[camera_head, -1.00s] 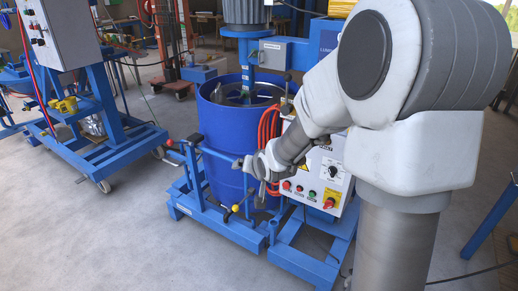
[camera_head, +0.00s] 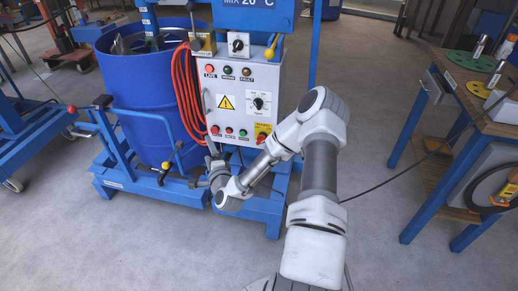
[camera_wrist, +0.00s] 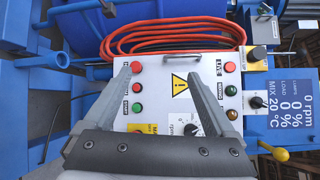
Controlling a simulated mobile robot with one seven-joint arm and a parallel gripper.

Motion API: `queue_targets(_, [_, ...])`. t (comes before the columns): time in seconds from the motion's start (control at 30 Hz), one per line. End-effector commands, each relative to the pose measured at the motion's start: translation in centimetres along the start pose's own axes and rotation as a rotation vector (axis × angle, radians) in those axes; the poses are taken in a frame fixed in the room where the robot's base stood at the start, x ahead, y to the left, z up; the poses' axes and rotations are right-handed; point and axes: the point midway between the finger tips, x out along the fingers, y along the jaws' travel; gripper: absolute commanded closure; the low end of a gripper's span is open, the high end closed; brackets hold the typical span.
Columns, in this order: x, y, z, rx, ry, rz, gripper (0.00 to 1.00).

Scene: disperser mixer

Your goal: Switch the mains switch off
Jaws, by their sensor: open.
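The mains switch (camera_head: 261,138) is a red knob on a yellow plate at the lower right of the white control panel (camera_head: 232,115). Its knob position is too small to read. In the wrist view only part of its yellow label (camera_wrist: 136,128) shows; my gripper's body hides the rest. My gripper (camera_head: 213,152) is in front of the panel's lower left in the head view, left of the mains switch. In the wrist view my gripper (camera_wrist: 157,78) has its two fingers spread, with nothing between them but the panel behind.
Indicator lamps, push buttons and a speed dial (camera_head: 259,103) sit on the panel near the switch. Orange hoses (camera_head: 187,95) hang at its left, beside a blue drum (camera_head: 150,90). A workbench (camera_head: 470,95) stands at the right. Open floor lies between.

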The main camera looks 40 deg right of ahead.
Motion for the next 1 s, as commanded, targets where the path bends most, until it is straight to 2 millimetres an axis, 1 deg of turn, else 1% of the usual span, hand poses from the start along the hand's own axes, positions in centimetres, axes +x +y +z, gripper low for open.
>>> queue_targets(0.03, [-0.3, 1.7, -1.5, 0.079, 0.054, -0.027, 0.1])
queue_targets(0.17, [-1.5, 3.9, -5.1, 0.267, 0.194, -0.123, 0.1])
queue_targets(0.2, [-2.0, 4.6, -6.2, 0.321, 0.239, -0.155, 0.1])
queue_targets(0.3, [-3.4, 6.2, -8.7, 0.441, 0.344, -0.232, 0.1])
queue_targets(0.43, [-5.1, 7.7, -11.2, 0.551, 0.454, -0.315, 0.1])
queue_targets(0.5, [-5.8, 8.1, -11.9, 0.587, 0.493, -0.345, 0.1])
queue_targets(0.6, [-6.3, 8.4, -12.6, 0.615, 0.524, -0.371, 0.1])
queue_targets(0.67, [-6.3, 8.5, -12.8, 0.62, 0.53, -0.377, 0.1])
queue_targets(0.77, [-5.7, 8.3, -13.4, 0.619, 0.532, -0.381, 0.1])
queue_targets(0.87, [-4.4, 8.1, -14.2, 0.619, 0.53, -0.381, 0.1])
queue_targets(1.0, [-2.0, 7.7, -16.0, 0.617, 0.531, -0.382, 0.1])
